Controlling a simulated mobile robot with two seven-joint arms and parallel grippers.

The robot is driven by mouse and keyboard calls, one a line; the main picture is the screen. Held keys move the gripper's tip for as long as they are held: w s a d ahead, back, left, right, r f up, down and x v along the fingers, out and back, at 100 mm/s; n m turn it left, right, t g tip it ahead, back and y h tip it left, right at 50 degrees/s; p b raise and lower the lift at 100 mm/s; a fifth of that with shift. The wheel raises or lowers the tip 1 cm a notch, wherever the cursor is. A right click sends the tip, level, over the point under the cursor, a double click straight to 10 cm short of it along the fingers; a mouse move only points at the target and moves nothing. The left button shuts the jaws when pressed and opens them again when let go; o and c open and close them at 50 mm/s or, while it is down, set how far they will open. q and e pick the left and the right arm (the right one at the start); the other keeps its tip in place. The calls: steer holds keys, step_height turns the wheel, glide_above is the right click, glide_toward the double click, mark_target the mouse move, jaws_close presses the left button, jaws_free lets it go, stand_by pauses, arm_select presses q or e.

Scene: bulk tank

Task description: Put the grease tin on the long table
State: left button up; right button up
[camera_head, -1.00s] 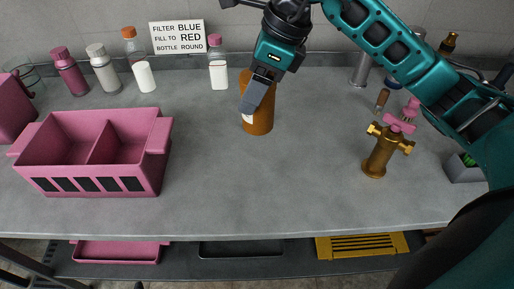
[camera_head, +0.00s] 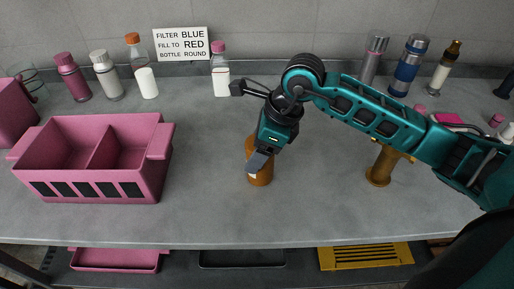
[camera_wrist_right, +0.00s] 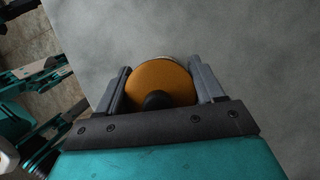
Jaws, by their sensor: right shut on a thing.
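The grease tin, an orange-brown cylinder (camera_head: 262,180), is in my right gripper (camera_head: 259,162) over the middle of the long grey table (camera_head: 220,215). In the right wrist view the tin's round orange end (camera_wrist_right: 160,75) sits between the two dark fingers (camera_wrist_right: 163,88), which are shut on its sides. A small pale patch shows on the tin's side. The tin looks upright and at or close to the tabletop; I cannot tell whether it touches. My left gripper is not in view.
A pink two-part caddy (camera_head: 152,187) stands on the left. Several bottles line the back wall near a sign (camera_head: 181,44). A brass valve (camera_head: 380,168) stands right, partly behind my arm. The table front between caddy and valve is clear. A yellow rack (camera_head: 365,257) lies below.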

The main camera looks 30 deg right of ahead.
steer(key=o, duration=0.7)
steer(key=shift+f, duration=0.15)
steer(key=o, duration=0.5)
steer(key=shift+r, duration=0.3)
steer(key=v, duration=1.2)
steer(key=shift+p, duration=0.4)
steer(key=shift+f, duration=0.15)
